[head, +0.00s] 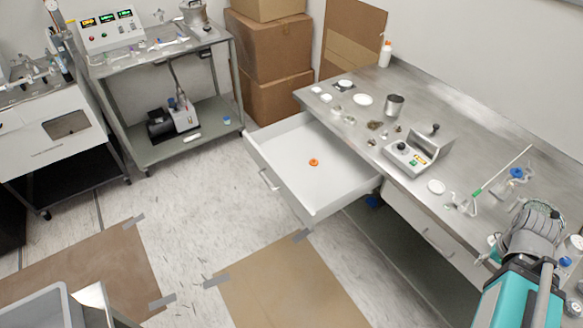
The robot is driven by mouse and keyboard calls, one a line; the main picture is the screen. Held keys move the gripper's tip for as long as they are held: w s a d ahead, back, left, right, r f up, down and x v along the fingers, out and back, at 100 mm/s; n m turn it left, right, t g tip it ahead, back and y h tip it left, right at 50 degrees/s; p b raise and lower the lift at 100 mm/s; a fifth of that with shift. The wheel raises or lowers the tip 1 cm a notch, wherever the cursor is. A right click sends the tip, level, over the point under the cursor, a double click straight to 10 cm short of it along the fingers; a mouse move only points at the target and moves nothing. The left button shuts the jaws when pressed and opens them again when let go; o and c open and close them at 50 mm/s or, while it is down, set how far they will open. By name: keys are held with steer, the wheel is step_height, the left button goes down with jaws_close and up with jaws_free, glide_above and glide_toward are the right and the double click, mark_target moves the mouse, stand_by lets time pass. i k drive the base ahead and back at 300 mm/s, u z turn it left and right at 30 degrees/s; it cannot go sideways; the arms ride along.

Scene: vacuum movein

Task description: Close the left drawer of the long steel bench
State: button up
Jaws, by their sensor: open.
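The long steel bench (465,115) runs along the wall on the right side of the head view, from the back middle to the lower right. Its left drawer (290,182) is pulled far out toward the floor area on the left. The drawer is white inside, with a bar handle (268,180) on its front face. A small orange ring-shaped item (313,162) lies on the drawer's floor. I cannot make out my gripper in this view.
A second drawer (430,235) to the right is shut. Glassware and instruments crowd the bench top. A teal and grey body (515,295) fills the lower right corner. A grey bin (40,308) stands lower left. Taped brown sheets (290,285) cover some floor; floor left of the drawer is clear.

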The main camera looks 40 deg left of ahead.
mark_target(283, 151)
steer(key=u, duration=1.75)
